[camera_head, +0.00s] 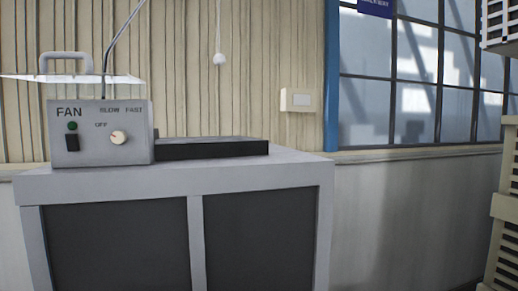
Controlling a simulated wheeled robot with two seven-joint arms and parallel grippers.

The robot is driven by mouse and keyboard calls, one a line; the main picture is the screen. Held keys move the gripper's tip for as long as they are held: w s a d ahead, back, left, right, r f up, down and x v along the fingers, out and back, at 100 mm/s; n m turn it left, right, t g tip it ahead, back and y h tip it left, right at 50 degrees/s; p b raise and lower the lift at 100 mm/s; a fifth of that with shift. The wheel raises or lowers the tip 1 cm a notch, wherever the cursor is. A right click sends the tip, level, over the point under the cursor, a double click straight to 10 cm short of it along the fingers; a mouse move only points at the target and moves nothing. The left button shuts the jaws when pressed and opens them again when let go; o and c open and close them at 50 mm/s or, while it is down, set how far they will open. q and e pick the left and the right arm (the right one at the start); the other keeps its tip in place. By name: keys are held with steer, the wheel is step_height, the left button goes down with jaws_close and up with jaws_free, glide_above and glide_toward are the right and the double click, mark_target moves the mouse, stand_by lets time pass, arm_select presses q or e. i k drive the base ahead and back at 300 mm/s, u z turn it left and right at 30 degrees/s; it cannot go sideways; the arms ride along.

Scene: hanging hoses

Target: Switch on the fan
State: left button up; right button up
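The fan control box (95,153) is grey and stands on the left of a grey bench top. Its front is marked FAN, OFF, SLOW and FAST. A round white knob (119,138) sits at the right of the front, with a small reddish mark near its upper left. A black rocker switch (72,142) with a green round light (72,127) above it is at the left. A clear raised cover (75,78) with a grey handle (66,62) is above the box. Neither of my grippers is in view.
The grey bench (230,178) has dark panels below. A flat black-edged slab (212,148) lies right of the box. A pull cord with a white end (219,59) hangs before the wall. Stacked crates (504,200) stand at right; floor is not seen.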

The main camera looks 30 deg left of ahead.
mark_target(72, 142)
steer(key=z, duration=0.25)
steer(key=i, duration=0.65)
steer(key=u, duration=2.7)
